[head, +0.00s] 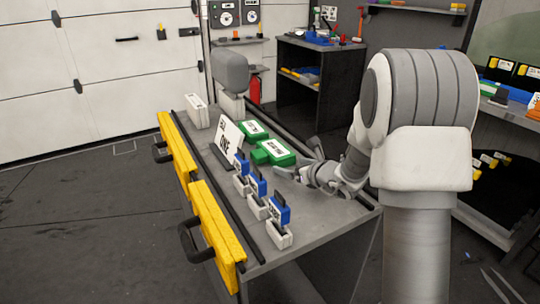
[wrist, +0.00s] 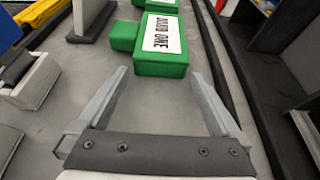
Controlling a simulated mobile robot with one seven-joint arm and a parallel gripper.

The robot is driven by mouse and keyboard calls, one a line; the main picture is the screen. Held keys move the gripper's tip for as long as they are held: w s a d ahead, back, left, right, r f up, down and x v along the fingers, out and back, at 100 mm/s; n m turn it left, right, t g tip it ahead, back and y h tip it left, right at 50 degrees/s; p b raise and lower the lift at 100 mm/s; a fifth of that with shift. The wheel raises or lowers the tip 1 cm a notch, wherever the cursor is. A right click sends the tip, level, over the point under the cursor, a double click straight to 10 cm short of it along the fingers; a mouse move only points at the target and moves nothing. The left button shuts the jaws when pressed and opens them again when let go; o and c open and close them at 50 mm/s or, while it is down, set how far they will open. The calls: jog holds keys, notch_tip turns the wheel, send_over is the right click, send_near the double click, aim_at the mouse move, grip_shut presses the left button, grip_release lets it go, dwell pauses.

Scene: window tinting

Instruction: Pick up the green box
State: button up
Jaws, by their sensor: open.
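Two green boxes with white printed labels lie on the grey worktable. The nearer green box (head: 284,159) is closest to my gripper (head: 300,162). In the wrist view this green box (wrist: 160,70) sits just beyond the fingertips, roughly centred between them. A smaller green part sticks out on its left side. The farther green box (head: 252,134) lies behind it, and its edge shows at the top of the wrist view (wrist: 157,5). My gripper is open, low over the table, with nothing between its fingers (wrist: 158,80).
A sign (head: 227,145) stands left of the boxes. Several blue-and-white holders (head: 257,187) line the table's left part. Yellow levels (head: 215,230) hang on the table's left side. A dark rail (wrist: 240,90) runs along the boxes' right. Bare table lies between gripper and nearer box.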

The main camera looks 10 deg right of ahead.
jog(key=shift+w+a+f, duration=0.15)
jog(key=shift+w+f, duration=0.05)
jog(key=shift+w, duration=0.25)
jog(key=c, duration=1.2)
notch_tip(320, 180, up, 18)
jog(key=p, duration=0.8)
jog(key=shift+c, duration=0.2)
jog(key=shift+m+h, duration=0.5)
jog(key=s+f+b, duration=0.2)
jog(key=s+f, duration=0.4)
jog(key=f, duration=0.1)
jog(key=s+f+b, duration=0.3)
jog(key=s+f, duration=0.4)
jog(key=shift+s+f, duration=0.15)
notch_tip(320, 180, up, 14)
jog(key=p, duration=1.4)
